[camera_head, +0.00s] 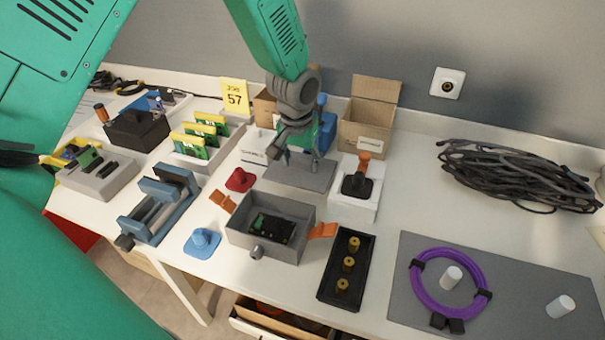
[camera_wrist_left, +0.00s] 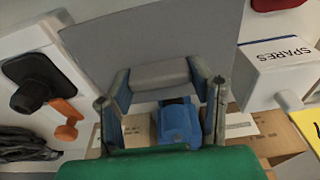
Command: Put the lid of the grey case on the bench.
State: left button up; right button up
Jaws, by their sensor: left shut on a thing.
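The grey case (camera_head: 240,237) stands open on the bench (camera_head: 390,215), with a dark green circuit board (camera_head: 271,229) inside and orange straps at its sides. Its lid (camera_head: 300,177) is a flat grey plate behind the case. My left gripper (camera_head: 299,160) is over the lid, shut on its raised grey grip. The left wrist view shows the grip (camera_wrist_left: 160,74) between the two fingers and the lid plate (camera_wrist_left: 150,35) beyond. I cannot tell whether the lid touches the bench. My right gripper is not in view.
A black tray (camera_head: 335,297) lies right of the case.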

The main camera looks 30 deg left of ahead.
aim_at(297, 167)
pick_arm(q)
jog(key=f, duration=0.2)
jog(key=a+f, duration=0.1)
jog(key=shift+s+a+f+b, duration=0.1)
jog(key=shift+f+b, duration=0.2)
jog(key=shift+f, duration=0.1)
jog(key=shift+d, duration=0.65)
jog(key=o, duration=1.2)
jog(key=shift+o, duration=0.2)
jog(key=shift+a, duration=0.45)
jog(key=shift+r, duration=0.35)
jog(key=r, duration=0.3)
jog(key=s+r+p, duration=0.1)
jog(key=r, duration=0.3)
jog(key=d+r+p, duration=0.1)
jog(key=r, duration=0.2)
jog(key=shift+s+r, duration=0.25)
jog(key=shift+r, duration=0.1)
jog(key=shift+s+a+r, duration=0.1)
jog(key=shift+a+r, duration=0.15)
jog(key=shift+r, duration=0.05)
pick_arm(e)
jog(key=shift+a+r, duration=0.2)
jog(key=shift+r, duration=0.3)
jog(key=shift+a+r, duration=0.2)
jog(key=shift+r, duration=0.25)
